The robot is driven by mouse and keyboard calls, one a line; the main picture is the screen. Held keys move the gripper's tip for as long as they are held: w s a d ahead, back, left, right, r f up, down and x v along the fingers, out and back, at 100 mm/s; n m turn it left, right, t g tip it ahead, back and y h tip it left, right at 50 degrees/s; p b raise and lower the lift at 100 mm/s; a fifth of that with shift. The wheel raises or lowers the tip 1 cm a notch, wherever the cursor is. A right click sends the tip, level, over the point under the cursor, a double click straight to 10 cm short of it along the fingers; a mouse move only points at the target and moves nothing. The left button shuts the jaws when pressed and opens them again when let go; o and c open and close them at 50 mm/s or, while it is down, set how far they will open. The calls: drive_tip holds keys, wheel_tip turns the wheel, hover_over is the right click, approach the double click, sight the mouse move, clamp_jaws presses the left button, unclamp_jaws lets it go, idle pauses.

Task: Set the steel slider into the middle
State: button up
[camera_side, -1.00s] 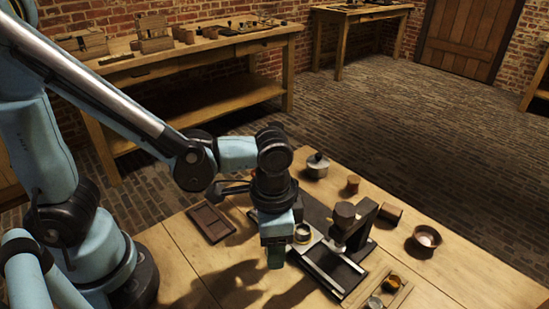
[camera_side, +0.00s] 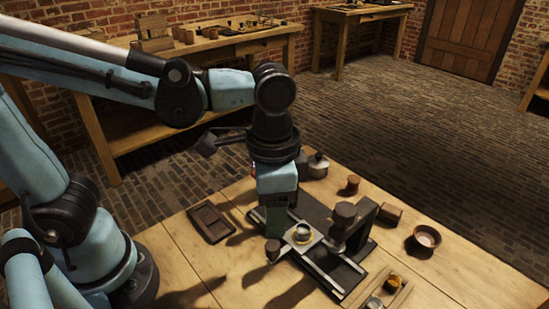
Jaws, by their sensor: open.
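The steel slider (camera_side: 288,245) is a pale metal plate lying across the left end of a dark device with two rails (camera_side: 335,268). A dark knob (camera_side: 272,251) stands at its near left end. A small round metal cup (camera_side: 303,234) with a yellowish rim at its foot sits on or by the plate. My gripper (camera_side: 274,231) points down, open and empty, just above and behind the knob in the picture. It looks clear of the knob, but the depth is hard to tell. It hides part of the plate's left side.
A dark upright press head (camera_side: 343,218) stands over the device. A shallow brown tray (camera_side: 211,223) lies left, a lidded pot (camera_side: 317,166) behind, a bowl (camera_side: 426,238) and wooden cylinder (camera_side: 390,215) right. A wooden box (camera_side: 388,291) with small parts stands in front. The table's front left is clear.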

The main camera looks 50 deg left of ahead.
drive_tip(key=shift+r, duration=1.7)
drive_tip(key=w+a+f+n+t, duration=0.1)
drive_tip(key=w+a+n+t, duration=0.1)
drive_tip(key=a, duration=0.5)
drive_tip(key=w+a+f+n+t, duration=0.1)
drive_tip(key=a+n+t, duration=0.3)
drive_tip(key=a, duration=0.3)
drive_tip(key=shift+w+a+f+n+t, duration=0.3)
drive_tip(key=shift+w+a+n+t, duration=0.1)
drive_tip(key=shift+t, duration=0.2)
drive_tip(key=shift+d, duration=0.1)
